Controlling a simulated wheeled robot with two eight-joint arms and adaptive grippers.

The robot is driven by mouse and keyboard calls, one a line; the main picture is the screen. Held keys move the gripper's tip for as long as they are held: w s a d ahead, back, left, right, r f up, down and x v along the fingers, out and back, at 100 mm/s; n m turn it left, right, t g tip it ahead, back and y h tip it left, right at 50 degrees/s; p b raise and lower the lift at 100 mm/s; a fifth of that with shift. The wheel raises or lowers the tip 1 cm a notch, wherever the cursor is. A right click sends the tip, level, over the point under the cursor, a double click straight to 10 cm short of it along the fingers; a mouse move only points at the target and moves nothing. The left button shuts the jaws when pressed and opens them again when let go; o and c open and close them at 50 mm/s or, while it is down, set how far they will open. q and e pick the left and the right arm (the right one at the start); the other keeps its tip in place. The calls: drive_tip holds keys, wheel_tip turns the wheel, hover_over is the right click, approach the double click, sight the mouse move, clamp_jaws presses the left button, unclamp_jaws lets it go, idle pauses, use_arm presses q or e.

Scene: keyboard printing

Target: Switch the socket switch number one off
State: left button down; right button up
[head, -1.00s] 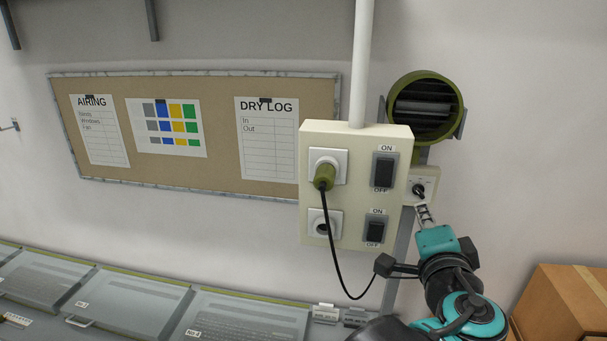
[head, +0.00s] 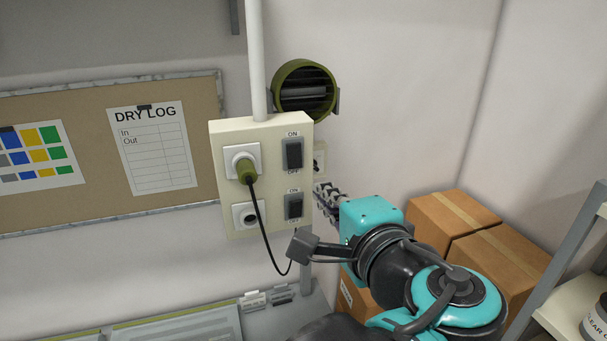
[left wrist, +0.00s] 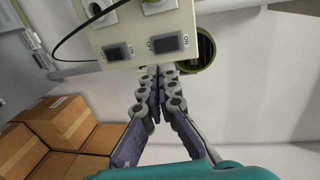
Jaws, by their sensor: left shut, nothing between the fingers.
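A cream socket box (head: 225,215) on the wall has two sockets and two dark rocker switches with ON above and OFF below. The upper switch (head: 294,153) is beside the upper socket, which holds a green plug (head: 246,170). The lower switch (head: 294,206) is beside the empty lower socket (head: 248,216). No number shows on either switch, and their rocker positions are too small to tell. My left gripper (head: 322,192) is shut and empty, just right of the box. In the left wrist view its fingertips (left wrist: 156,76) appear near the upper switch (left wrist: 168,44). My right gripper is out of view.
A black cord (head: 264,225) hangs from the plug in front of the box. A small dial plate (head: 319,158) is behind the box's right edge, below a round green vent (head: 304,90). Cardboard boxes (head: 480,235) and a shelf (head: 567,290) stand at the right.

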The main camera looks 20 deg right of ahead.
sight(294, 165)
use_arm(q)
drive_tip(key=w+p, duration=0.1)
drive_tip(key=w, duration=0.3)
drive_tip(key=w+f+p, duration=0.1)
drive_tip(key=w, duration=0.3)
drive_tip(key=w+f+p, duration=0.1)
drive_tip(key=w, duration=0.3)
drive_tip(key=shift+w+a, duration=0.3)
drive_tip(key=shift+w, duration=0.1)
drive_tip(key=shift+w+d+f, duration=0.1)
drive_tip(key=shift+w+f, duration=0.1)
drive_tip(key=shift+w, duration=0.25)
drive_tip(key=shift+w+f, duration=0.2)
drive_tip(key=shift+f, duration=0.05)
drive_tip(key=shift+w, duration=0.1)
